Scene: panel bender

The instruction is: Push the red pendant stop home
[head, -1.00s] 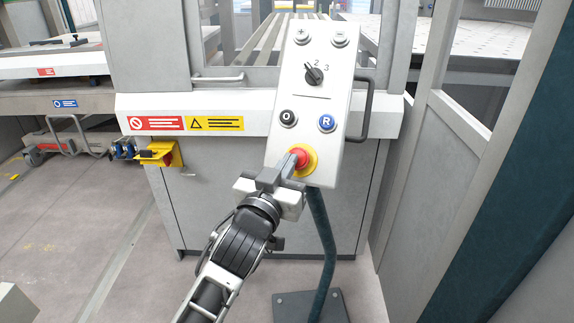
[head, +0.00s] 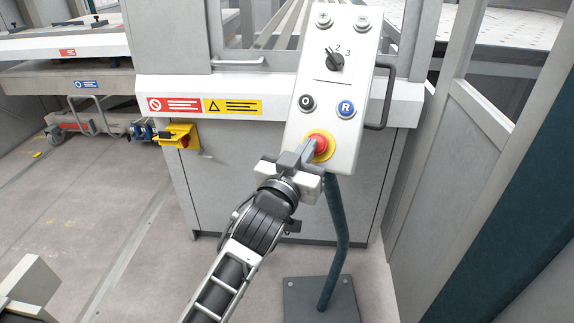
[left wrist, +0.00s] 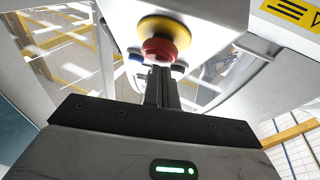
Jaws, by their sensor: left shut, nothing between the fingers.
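The red stop button (head: 318,146) sits on a yellow disc near the lower end of the white pendant panel (head: 330,90). My left gripper (head: 307,150) is shut and empty, its fingertips at the lower left of the button and overlapping its edge in the head view. In the left wrist view the closed fingers (left wrist: 160,72) point straight at the red button (left wrist: 160,50), which shows against its yellow disc (left wrist: 165,29). The tips are at or very near its face; I cannot tell whether they touch. My right gripper is not in view.
Above the stop are a black button (head: 306,103), a blue R button (head: 346,110) and a selector knob (head: 335,62). A dark handle (head: 384,97) runs along the panel's right side. A green post (head: 337,240) stands below. A yellow switch box (head: 178,137) is at left.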

